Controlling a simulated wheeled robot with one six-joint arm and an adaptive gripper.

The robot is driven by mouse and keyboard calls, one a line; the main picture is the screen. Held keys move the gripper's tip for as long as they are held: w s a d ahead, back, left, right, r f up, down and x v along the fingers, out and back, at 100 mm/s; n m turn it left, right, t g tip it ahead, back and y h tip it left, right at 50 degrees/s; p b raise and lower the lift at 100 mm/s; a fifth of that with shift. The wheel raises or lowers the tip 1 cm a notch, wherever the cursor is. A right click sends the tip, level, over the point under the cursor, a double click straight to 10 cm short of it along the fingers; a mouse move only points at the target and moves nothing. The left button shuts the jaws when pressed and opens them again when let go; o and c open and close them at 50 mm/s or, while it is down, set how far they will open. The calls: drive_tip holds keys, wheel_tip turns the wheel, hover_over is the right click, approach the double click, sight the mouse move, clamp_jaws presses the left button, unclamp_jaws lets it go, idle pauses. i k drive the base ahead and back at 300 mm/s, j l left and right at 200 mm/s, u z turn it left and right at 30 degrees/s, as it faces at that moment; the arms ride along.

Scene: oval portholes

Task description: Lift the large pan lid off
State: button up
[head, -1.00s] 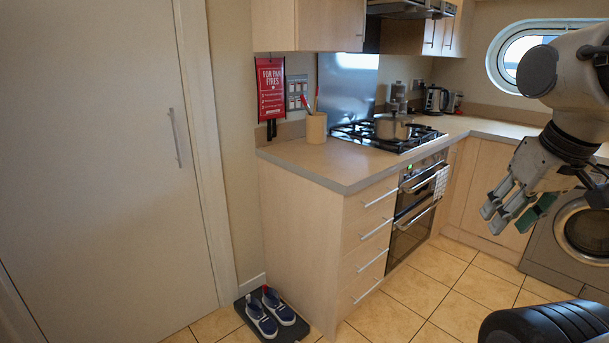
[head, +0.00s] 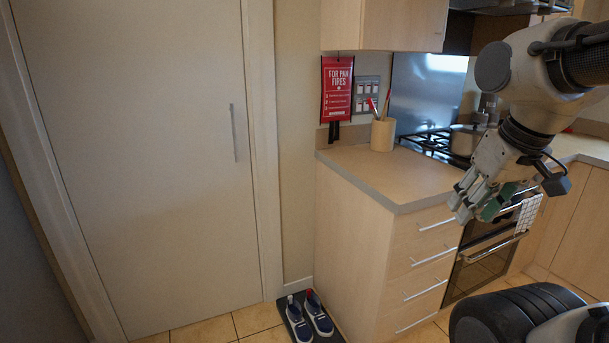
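A pan (head: 463,142) stands on the gas hob (head: 430,143) on the counter. My arm hides most of it now, and its lid cannot be made out clearly behind the arm. My gripper (head: 470,208) hangs in the air in front of the counter's drawers and oven, nearer to me than the pan and lower in the picture. Its fingers look apart and nothing shows between them.
The counter (head: 385,175) has a utensil pot (head: 383,134) near its left end. Drawers (head: 425,265) and an oven (head: 487,262) are below. Blue shoes (head: 310,316) lie on a dark mat by the cabinet. A closed door (head: 150,170) fills the left.

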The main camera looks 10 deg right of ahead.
sight(469, 129)
drive_tip(key=i+l+u, duration=0.1)
drive_tip(key=l, duration=0.4)
drive_tip(key=i+l+u, duration=0.1)
drive_tip(key=l, duration=0.4)
drive_tip(key=i+l+u, duration=0.1)
drive_tip(key=i+l, duration=0.15)
drive_tip(key=l, duration=0.25)
drive_tip(key=i+l+u, duration=0.1)
drive_tip(key=l, duration=0.4)
drive_tip(key=i+l+u, duration=0.1)
drive_tip(key=l, duration=0.45)
drive_tip(key=i+l, duration=0.1)
drive_tip(key=l, duration=0.45)
drive_tip(key=i+l, duration=0.1)
drive_tip(key=l, duration=0.5)
drive_tip(key=i+l, duration=0.1)
drive_tip(key=l, duration=0.45)
drive_tip(key=i+l, duration=0.1)
drive_tip(key=l, duration=0.5)
